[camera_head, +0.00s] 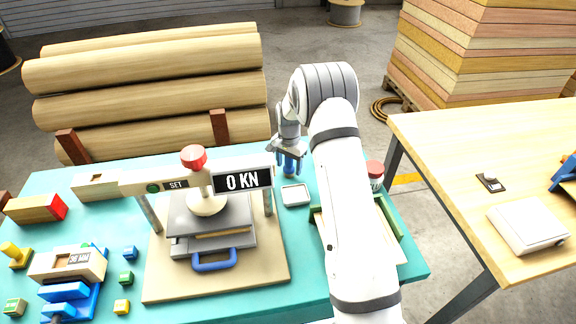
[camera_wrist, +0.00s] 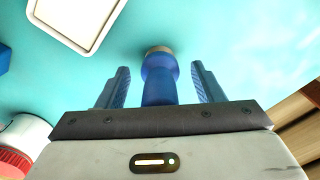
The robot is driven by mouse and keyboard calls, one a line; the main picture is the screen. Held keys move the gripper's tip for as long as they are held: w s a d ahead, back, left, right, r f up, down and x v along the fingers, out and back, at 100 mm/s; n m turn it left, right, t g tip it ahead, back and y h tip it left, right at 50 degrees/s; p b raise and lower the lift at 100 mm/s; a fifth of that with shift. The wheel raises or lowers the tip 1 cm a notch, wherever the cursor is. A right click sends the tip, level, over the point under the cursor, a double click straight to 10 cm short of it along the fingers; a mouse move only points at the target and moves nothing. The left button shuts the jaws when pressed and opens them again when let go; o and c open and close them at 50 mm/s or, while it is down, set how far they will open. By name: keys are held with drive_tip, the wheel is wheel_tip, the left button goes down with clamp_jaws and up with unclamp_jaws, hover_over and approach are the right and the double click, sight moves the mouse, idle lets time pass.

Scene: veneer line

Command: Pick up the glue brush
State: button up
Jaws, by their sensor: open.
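A blue-handled thing with a tan end, which looks like the glue brush (camera_wrist: 160,82), stands on the teal table between my gripper's fingers in the wrist view. In the head view its blue part (camera_head: 290,168) shows just below the fingers. My gripper (camera_wrist: 160,88) is open, with one blue finger on each side of the handle and a visible gap on both sides. In the head view my gripper (camera_head: 288,152) points down near the table's back edge. Which part of the brush the tan end is, I cannot tell.
A small white-rimmed tray (camera_head: 295,195) lies close in front. A red-lidded jar (camera_head: 376,178) stands to the right, beside a green-edged holder (camera_head: 395,222). Logs (camera_head: 150,75) are stacked behind the teal table (camera_head: 310,285).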

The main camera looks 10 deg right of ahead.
drive_tip(key=shift+c, duration=0.3)
drive_tip(key=c, duration=1)
wheel_tip(320, 180, up, 10)
drive_tip(key=shift+r+b, duration=0.1)
drive_tip(key=shift+b, duration=0.8)
